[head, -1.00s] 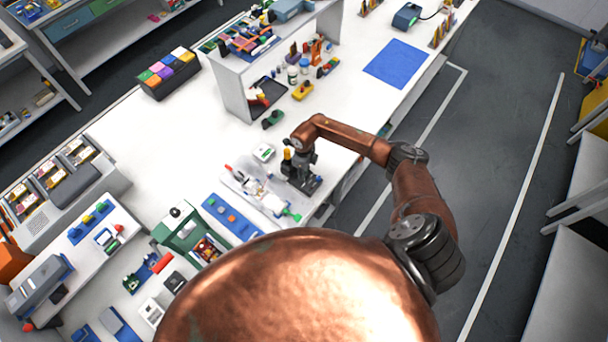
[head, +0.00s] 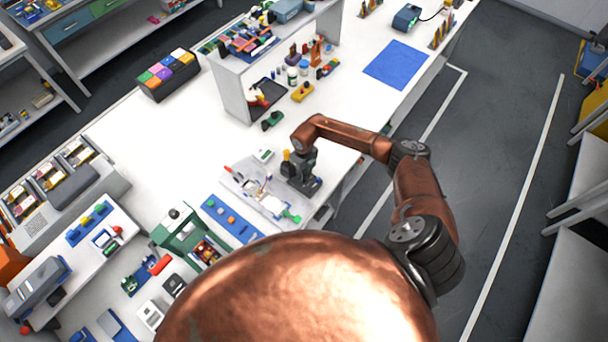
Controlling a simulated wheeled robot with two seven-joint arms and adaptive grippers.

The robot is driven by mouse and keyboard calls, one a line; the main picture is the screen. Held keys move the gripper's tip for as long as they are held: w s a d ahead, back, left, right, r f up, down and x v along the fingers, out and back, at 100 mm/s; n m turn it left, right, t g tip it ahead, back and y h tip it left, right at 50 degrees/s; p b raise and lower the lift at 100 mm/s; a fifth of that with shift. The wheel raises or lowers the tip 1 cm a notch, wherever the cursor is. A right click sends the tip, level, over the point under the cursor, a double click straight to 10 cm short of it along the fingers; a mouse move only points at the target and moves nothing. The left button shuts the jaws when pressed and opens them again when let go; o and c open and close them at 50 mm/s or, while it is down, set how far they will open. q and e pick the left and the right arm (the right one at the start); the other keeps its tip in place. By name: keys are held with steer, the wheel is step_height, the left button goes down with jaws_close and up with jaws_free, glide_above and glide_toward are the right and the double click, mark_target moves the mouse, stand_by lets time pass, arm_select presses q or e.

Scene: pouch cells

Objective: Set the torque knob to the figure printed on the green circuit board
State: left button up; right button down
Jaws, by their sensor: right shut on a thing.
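My right gripper (head: 299,176) reaches down from the right-hand arm onto a dark device (head: 314,185) at the near right edge of the white bench. It is shut on a small part there, which looks like the torque knob; the jaws hide it, and its setting cannot be read. A small green piece (head: 291,216) on the pale tray (head: 240,187) may be the green circuit board; any printed figure is too small to read. My left gripper is not in view.
An upright orange-topped part (head: 286,155) stands close left of the gripper. A small white box (head: 263,156) and a dark green object (head: 272,121) lie behind. A blue mat (head: 396,64) lies at the far right.

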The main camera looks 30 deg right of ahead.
mark_target(304, 176)
steer(key=c, duration=1.7)
jaws_free()
step_height(304, 176, up, 12)
steer(key=shift+r, duration=0.1)
